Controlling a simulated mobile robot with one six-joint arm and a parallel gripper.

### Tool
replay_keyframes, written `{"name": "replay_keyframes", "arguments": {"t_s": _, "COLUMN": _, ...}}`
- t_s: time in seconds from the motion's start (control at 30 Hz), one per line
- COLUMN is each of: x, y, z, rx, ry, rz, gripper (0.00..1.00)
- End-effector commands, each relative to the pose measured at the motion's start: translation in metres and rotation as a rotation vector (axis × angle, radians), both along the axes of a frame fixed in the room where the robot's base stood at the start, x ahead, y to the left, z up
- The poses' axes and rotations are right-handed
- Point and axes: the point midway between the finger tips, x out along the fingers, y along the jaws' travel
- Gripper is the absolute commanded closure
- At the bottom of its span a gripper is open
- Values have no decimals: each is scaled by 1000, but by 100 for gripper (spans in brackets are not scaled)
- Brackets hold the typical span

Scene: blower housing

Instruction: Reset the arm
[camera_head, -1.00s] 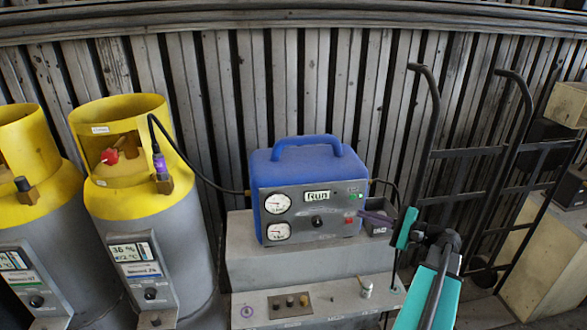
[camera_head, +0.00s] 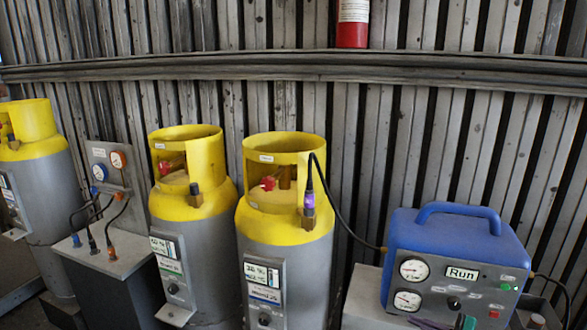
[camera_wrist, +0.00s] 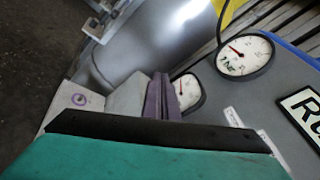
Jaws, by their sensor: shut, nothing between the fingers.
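My gripper (camera_wrist: 163,95) shows in the wrist view as two purple fingers pressed together, shut with nothing between them. It is in front of the grey front panel of the blue machine (camera_head: 448,240), whose gauges and "Run" display also fill the right of the wrist view (camera_wrist: 243,55). I cannot tell whether the fingers touch the panel. In the head view only small bits of my arm show at the bottom right edge, low in front of the machine.
Yellow-topped grey cylinders (camera_head: 285,235) stand left of the machine, one joined to it by a black hose (camera_head: 345,225). A gauge stand (camera_head: 110,175) with hoses is further left. A red extinguisher (camera_head: 353,25) is on the ribbed wall.

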Motion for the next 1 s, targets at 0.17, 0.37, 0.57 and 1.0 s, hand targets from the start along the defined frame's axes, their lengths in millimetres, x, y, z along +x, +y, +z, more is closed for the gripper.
{"name": "replay_keyframes", "arguments": {"t_s": 0.17, "x": 3, "y": 67, "z": -46, "rx": -12, "ry": 73, "rz": 111, "gripper": 100}}
{"name": "replay_keyframes", "arguments": {"t_s": 0.37, "x": -8, "y": 137, "z": -98, "rx": -53, "ry": 157, "rz": 236, "gripper": 100}}
{"name": "replay_keyframes", "arguments": {"t_s": 0.57, "x": -32, "y": 203, "z": -152, "rx": -122, "ry": 237, "rz": 373, "gripper": 100}}
{"name": "replay_keyframes", "arguments": {"t_s": 1.0, "x": -134, "y": 314, "z": -272, "rx": -365, "ry": 383, "rz": 723, "gripper": 100}}
